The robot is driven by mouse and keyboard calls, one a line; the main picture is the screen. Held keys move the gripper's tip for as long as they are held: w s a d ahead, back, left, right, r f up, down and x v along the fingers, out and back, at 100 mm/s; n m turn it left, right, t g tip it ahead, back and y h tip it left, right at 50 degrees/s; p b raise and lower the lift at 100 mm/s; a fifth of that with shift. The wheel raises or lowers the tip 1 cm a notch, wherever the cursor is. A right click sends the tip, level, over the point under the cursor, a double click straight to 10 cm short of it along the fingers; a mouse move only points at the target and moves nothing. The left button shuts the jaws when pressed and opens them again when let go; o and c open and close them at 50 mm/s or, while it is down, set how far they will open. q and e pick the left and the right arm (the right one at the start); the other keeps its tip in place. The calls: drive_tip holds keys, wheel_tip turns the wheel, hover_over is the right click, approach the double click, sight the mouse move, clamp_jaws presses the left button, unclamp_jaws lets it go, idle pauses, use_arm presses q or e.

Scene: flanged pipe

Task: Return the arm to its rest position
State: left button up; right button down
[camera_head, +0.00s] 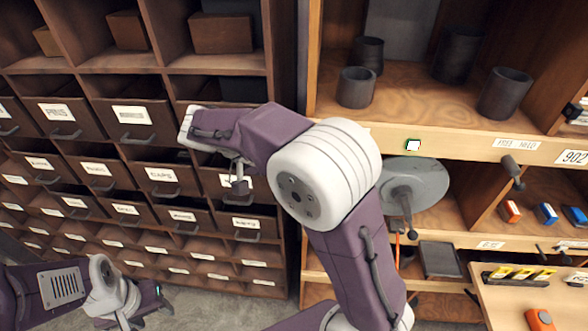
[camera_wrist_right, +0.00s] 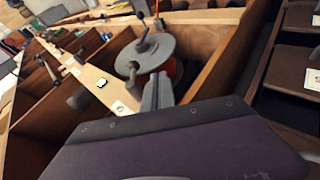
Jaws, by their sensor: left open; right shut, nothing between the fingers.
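My left arm comes in low at the left in the head view. Its gripper (camera_head: 160,300) is open, empty and well clear of the drawers. My right arm is bent across the middle of the head view, its forearm in front of the drawers; its fingertips are hard to make out there. In the right wrist view my right gripper (camera_wrist_right: 158,90) is shut with nothing in it, its fingers in front of the grey round flange (camera_wrist_right: 146,52). The flange also shows in the head view (camera_head: 422,180) in a shelf bay right of my arm, partly hidden by the arm.
A wooden cabinet of labelled drawers (camera_head: 165,192) fills the left. Shelf edges (camera_head: 465,145) lie close to my right arm. Grey floor shows below the drawers.

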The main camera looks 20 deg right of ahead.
drive_tip(key=s+d+f+m+g+y+b, duration=0.1)
drive_tip(key=s+d+f+b, duration=0.1)
drive_tip(key=s+f+b, duration=0.4)
drive_tip(key=s+d+f+g+y+b, duration=0.2)
drive_tip(key=f+b, duration=0.2)
drive_tip(key=f, duration=0.4)
drive_tip(key=s+a+f+n+y+b, duration=0.1)
drive_tip(key=s+a+f+y+b, duration=0.1)
drive_tip(key=f, duration=0.5)
drive_tip(key=s+a+f+n+y+b, duration=0.1)
drive_tip(key=s+a+f+y, duration=0.1)
drive_tip(key=f, duration=0.4)
drive_tip(key=w+a+f+n+t+y, duration=0.2)
drive_tip(key=a+f+n+t+y, duration=0.1)
drive_tip(key=a+f+n+t, duration=0.1)
drive_tip(key=shift+w+a+f+n+t, duration=0.4)
drive_tip(key=shift+a+f, duration=0.2)
drive_tip(key=shift+a, duration=0.35)
